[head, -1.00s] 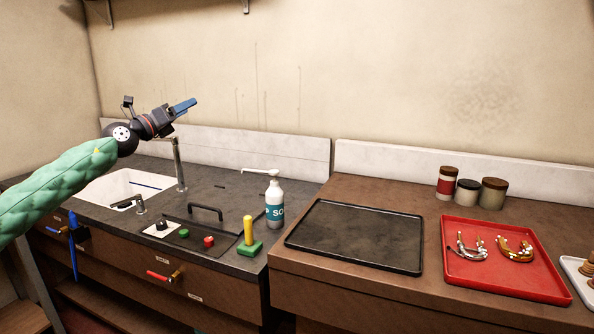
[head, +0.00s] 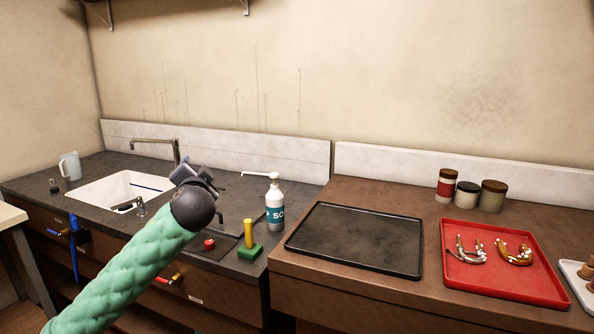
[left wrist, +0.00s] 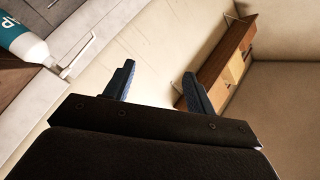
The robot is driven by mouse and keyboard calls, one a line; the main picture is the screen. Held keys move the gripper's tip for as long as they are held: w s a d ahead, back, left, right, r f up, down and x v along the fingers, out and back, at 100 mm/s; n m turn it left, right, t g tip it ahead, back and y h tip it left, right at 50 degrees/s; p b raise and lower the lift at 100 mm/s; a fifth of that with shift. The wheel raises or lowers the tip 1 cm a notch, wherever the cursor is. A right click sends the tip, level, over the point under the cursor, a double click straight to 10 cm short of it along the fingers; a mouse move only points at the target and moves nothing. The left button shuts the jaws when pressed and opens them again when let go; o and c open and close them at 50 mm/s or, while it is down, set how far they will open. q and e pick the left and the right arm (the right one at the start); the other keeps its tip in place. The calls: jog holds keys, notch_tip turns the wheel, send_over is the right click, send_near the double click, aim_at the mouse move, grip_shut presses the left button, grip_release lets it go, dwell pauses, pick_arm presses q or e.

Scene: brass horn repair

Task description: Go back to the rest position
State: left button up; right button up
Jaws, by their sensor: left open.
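My left arm comes in from the lower left in the head view. Its gripper (head: 197,172) is over the counter between the sink and the soap bottle, mostly hidden behind its own wrist. In the left wrist view its two blue fingers (left wrist: 158,88) stand apart with nothing between them. Beyond them are bare wall and a wooden wall shelf (left wrist: 222,62). My right gripper is not in view.
A soap bottle (head: 275,205) and a yellow peg on a green base (head: 249,240) stand right of my left wrist. The sink (head: 100,192) lies left.

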pick_arm(q)
jog(key=s+d+f+n+g+h+p, duration=0.1)
jog(key=s+d+f+g+h, duration=0.25)
jog(key=s+f, duration=0.85)
jog(key=s+d+f+n+g+h, duration=0.15)
jog(key=s+d+f+g, duration=0.45)
jog(key=f, duration=0.9)
jog(key=s+f+g, duration=0.2)
jog(key=s+f, duration=0.6)
jog(key=s, duration=0.3)
jog(key=s+d+f+n+g+h+p, duration=0.1)
jog(key=s+f, duration=0.7)
jog(key=s, duration=0.3)
jog(key=s+d+f+n+g+p, duration=0.1)
jog(key=s+f+g, duration=0.1)
jog(key=s+f, duration=0.6)
jog(key=s, duration=0.3)
jog(key=shift+s+f+g+h, duration=0.2)
jog(key=shift+f+g+h, duration=0.1)
jog(key=shift+g+h, duration=0.1)
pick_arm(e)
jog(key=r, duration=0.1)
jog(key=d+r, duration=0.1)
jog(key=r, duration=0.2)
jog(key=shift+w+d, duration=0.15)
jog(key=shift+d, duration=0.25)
pick_arm(q)
jog(key=shift+d+n, duration=0.1)
jog(key=shift+n, duration=0.15)
